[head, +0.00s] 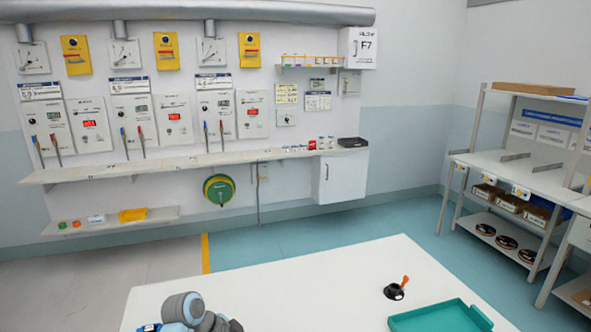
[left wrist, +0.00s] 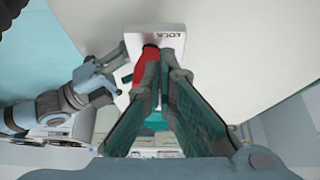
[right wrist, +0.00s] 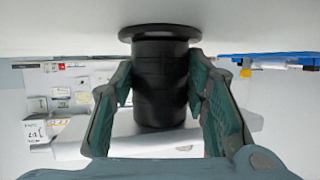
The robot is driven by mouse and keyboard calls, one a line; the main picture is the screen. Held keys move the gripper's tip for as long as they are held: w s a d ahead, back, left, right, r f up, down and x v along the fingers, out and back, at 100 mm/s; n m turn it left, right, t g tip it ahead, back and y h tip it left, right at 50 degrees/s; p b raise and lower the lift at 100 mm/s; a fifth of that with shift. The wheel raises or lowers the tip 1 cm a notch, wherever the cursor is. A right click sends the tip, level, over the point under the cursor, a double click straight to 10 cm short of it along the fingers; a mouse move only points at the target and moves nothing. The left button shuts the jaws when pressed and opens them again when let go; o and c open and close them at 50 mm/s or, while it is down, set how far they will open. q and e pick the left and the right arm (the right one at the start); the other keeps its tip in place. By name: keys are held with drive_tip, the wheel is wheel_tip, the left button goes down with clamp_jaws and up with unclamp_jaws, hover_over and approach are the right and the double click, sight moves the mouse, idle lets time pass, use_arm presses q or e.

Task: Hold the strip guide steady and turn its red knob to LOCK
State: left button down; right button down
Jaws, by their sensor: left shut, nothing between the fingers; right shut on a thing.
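The strip guide shows in the left wrist view as a white block (left wrist: 148,38) with LOCK printed upside down on it. Its red knob (left wrist: 142,62) lies by my left fingertips, partly covered by a finger. My left gripper (left wrist: 164,66) is shut and empty beside the knob; contact is unclear. In the right wrist view my right gripper (right wrist: 160,82) is shut on a black round post (right wrist: 160,95) with a wide flange against the white tabletop. Whether the post belongs to the strip guide is not clear. The head view does not show the strip guide or either gripper's fingers.
The white table (head: 310,275) holds a teal tray (head: 440,318) and a small black holder with an orange handle (head: 396,291) at the right. Its middle is clear. A wall bench (head: 200,163) with panels stands behind, and shelving (head: 535,185) at the right.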

use_arm(q)
drive_tip(key=shift+d, duration=0.2)
idle(0.3)
drive_tip(key=shift+s, duration=0.45)
drive_tip(key=shift+s+d, duration=0.2)
drive_tip(key=shift+s, duration=0.2)
drive_tip(key=shift+s+d, duration=0.1)
drive_tip(key=shift+s, duration=0.05)
idle(0.4)
wheel_tip(320, 180, up, 6)
drive_tip(key=shift+s+a, duration=0.2)
drive_tip(key=shift+a, duration=0.15)
